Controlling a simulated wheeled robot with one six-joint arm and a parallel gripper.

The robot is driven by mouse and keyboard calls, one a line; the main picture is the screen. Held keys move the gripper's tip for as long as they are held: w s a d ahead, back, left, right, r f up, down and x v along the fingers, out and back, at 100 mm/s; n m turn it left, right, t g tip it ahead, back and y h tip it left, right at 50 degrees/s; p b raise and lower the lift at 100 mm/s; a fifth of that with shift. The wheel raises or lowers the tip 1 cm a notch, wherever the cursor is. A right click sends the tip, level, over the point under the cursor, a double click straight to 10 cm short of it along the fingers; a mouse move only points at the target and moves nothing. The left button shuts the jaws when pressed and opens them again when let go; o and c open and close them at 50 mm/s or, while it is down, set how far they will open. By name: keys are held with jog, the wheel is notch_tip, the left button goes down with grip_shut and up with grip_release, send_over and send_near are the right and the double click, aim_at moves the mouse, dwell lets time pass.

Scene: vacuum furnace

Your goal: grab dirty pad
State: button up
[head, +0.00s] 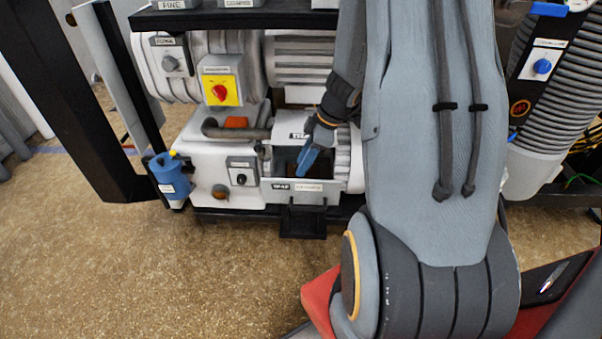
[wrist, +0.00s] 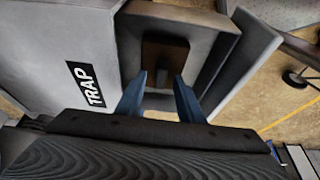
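The dirty pad (wrist: 164,52) is a dark brown block with a small upright tab, inside the open trap box (wrist: 222,62) in the wrist view. My gripper (wrist: 157,82) is open, with its two blue fingers apart on either side of the pad's near end. I cannot tell whether either finger touches it. In the head view my gripper (head: 306,162) points down into the trap box (head: 335,186) on the front of the pump. The pad is mostly hidden there.
A white pump with a yellow plate and red knob (head: 220,92) stands behind and left of the trap. A blue bottle (head: 170,177) stands at its left. A black bracket (head: 303,219) juts out below the trap. The floor in front is clear at left.

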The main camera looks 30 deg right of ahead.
jog(key=shift+f, duration=0.1)
grip_shut()
dwell(0.3)
